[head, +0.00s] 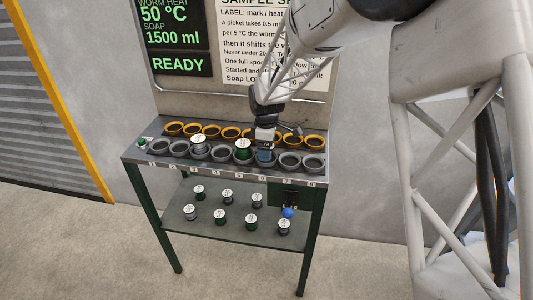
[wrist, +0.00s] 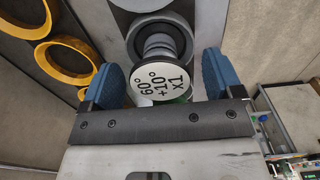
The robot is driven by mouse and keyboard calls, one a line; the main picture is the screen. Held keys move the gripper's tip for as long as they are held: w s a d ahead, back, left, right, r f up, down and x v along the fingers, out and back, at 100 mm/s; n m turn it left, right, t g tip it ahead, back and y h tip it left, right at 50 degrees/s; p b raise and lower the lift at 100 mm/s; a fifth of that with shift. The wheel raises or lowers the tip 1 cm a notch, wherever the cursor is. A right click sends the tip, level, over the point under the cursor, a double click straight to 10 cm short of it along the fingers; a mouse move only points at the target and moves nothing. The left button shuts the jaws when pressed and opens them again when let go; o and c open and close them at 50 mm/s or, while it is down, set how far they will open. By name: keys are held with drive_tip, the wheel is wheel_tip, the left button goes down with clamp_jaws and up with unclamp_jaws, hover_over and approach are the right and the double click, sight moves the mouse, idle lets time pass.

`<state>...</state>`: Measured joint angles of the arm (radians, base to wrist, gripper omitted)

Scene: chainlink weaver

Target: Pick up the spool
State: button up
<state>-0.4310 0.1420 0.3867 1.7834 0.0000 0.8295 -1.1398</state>
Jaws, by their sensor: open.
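My gripper (head: 265,156) is over the front row of grey cups, towards the right of the bench. In the wrist view my gripper (wrist: 160,78) is open, with one blue pad on each side. A spool (wrist: 164,84) with a white round label reading "60° +10° X1" shows between the pads, with gaps on both sides. A green edge shows below its label. I cannot tell which head-view spool is the one between the pads.
Yellow-rimmed cups (head: 210,131) line the bench's back row. Grey cups (head: 290,161) at the front right look empty. Several labelled spools stand on the lower shelf (head: 205,230). A blue ball-shaped knob (head: 288,212) hangs below the bench. A screen (head: 175,38) reads "READY".

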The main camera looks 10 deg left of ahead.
drive_tip(key=shift+f, duration=0.6)
drive_tip(key=c, duration=1.1)
